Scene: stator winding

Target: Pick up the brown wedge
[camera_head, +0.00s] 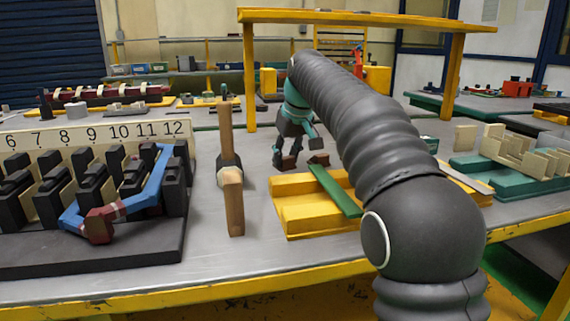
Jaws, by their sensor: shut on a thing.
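My gripper (287,155) is in the middle of the view, at the end of my grey arm, pointing down behind the yellow block. Its dark jaws are shut on a small brown piece, the brown wedge (289,162), seen low between the fingertips. The wedge is small and partly hidden by the jaws, and I cannot tell whether it touches the table. Another brown piece (318,159) shows just to the right, at the far end of a green strip (336,190).
The yellow stepped block (305,210) lies under the green strip. A wooden-handled mallet (230,175) is to the left. A numbered stator rack (95,190) with a blue coil (150,190) fills the left. A yellow frame (249,75) stands behind. Cream pieces (520,150) lie right.

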